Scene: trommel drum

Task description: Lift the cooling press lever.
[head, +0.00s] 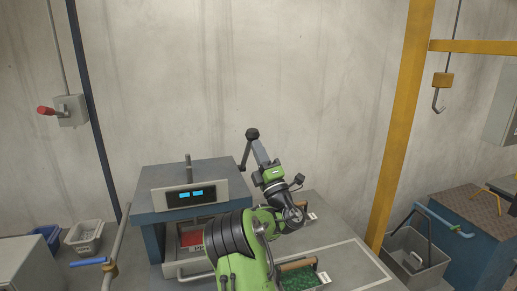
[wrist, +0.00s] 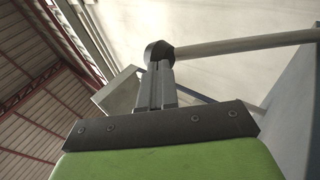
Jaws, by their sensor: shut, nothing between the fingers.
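The cooling press (head: 200,180) is a blue-grey box with a lit display on its front. Its lever (head: 243,158) is a thin grey rod rising steeply at the right side of the press, with a black knob (head: 252,133) on top. In the wrist view the knob (wrist: 158,52) is right at the fingertips and the lever rod (wrist: 245,43) runs to the right. My gripper (head: 256,143) is shut and points up at the knob from below right. Its fingers (wrist: 161,70) are together and appear to touch the knob; contact is not certain. The lever's pivot is hidden.
A red item (head: 190,239) sits in the press opening. A green-filled tray (head: 303,280) lies on the bench at front. A yellow post (head: 405,120) stands at right, with a hanging hook (head: 437,103) beyond it. A red-handled wall switch (head: 68,110) is far left.

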